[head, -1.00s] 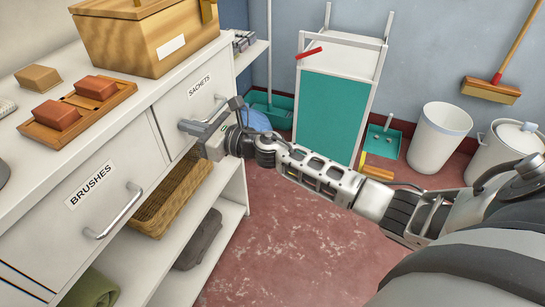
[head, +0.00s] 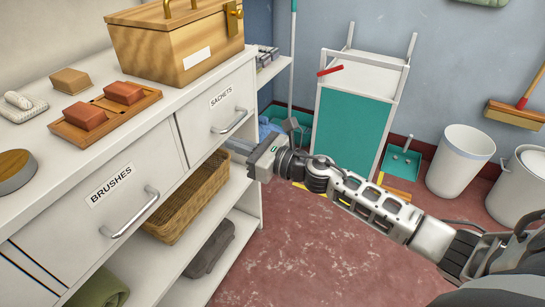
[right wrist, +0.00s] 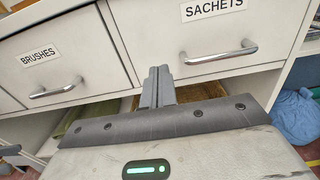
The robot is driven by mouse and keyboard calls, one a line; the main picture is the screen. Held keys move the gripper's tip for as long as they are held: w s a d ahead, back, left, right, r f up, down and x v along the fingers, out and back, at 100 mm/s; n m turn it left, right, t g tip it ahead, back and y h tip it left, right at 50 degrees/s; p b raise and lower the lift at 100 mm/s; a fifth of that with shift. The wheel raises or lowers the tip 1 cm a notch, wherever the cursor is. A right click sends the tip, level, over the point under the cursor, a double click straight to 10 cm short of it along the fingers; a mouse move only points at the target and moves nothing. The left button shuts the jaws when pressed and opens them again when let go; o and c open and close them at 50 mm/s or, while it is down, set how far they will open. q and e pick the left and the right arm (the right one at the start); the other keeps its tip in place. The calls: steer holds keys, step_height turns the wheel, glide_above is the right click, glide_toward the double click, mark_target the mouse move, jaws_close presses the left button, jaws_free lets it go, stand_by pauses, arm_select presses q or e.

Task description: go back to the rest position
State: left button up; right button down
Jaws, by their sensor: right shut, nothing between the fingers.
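My right gripper (head: 232,145) is shut and empty. It hangs in front of the white cabinet, just below the SACHETS drawer (head: 205,118) and its metal handle (head: 231,121), apart from the handle. In the right wrist view the closed fingers (right wrist: 158,84) point toward the cabinet front, left of the SACHETS handle (right wrist: 220,53). The SACHETS drawer and the BRUSHES drawer (head: 85,190) both look closed.
A wicker basket (head: 185,205) and a dark folded cloth (head: 212,245) sit on shelves below the drawers. A wooden box (head: 175,45) and soap tray (head: 75,130) stand on top. A teal-panelled cart (head: 350,125) and white bin (head: 460,160) stand behind. The red floor (head: 300,260) is open.

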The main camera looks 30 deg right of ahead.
arm_select(q)
steer(key=shift+w+d+f+b, duration=0.1)
steer(key=shift+d+f+b, duration=0.1)
steer(key=shift+f, duration=0.3)
steer(key=shift+w+d+f+b, duration=0.1)
steer(key=shift+f+b, duration=0.05)
steer(key=shift+f, duration=0.3)
arm_select(e)
steer(key=v, duration=0.6)
steer(key=shift+s+d, duration=0.2)
steer(key=shift+s, duration=0.05)
